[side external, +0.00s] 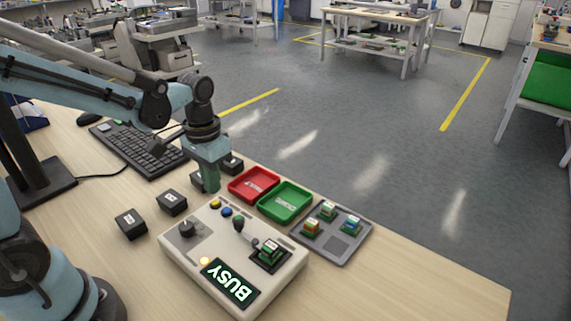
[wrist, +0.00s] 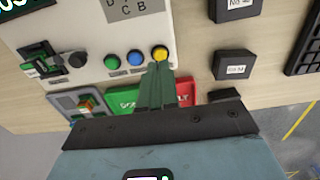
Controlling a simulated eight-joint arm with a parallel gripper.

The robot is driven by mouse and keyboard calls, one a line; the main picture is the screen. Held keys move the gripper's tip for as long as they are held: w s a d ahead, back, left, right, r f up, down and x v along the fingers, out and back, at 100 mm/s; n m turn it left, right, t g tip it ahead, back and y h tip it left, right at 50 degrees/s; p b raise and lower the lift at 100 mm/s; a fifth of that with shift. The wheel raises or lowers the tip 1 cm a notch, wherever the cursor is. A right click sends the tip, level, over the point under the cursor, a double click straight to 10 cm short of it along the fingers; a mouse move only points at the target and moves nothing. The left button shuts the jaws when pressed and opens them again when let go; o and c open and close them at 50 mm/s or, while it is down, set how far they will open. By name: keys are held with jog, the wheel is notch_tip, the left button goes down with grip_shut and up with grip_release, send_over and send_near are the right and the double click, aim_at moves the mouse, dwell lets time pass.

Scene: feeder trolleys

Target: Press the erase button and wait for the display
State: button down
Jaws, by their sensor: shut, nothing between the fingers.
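A cream control box (side external: 175,250) stands on the table. Its display (side external: 230,283) is lit and reads BUSY. A yellow button (wrist: 160,53), a blue button (wrist: 135,58) and a green button (wrist: 111,61) sit in a row along its edge; I cannot read which one is erase. My gripper (wrist: 160,66) is shut and empty, fingertips pointing at the yellow button's near edge. I cannot tell whether they touch it. In the side view, my gripper (side external: 212,188) is just beside the yellow button (side external: 215,203). A chip (side external: 270,252) sits in the box's socket, and a small lamp (side external: 205,261) glows yellow.
A red tray (side external: 236,196) and a green tray (side external: 266,203) lie behind the box. A grey tray (side external: 340,245) with three chips is to their right. Several black labelled blocks (side external: 131,223) and a keyboard (side external: 135,150) are at the left. The table's front right is clear.

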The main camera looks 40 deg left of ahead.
aim_at(215, 202)
notch_tip(215, 202, up, 10)
dwell(0.5)
dwell(4.9)
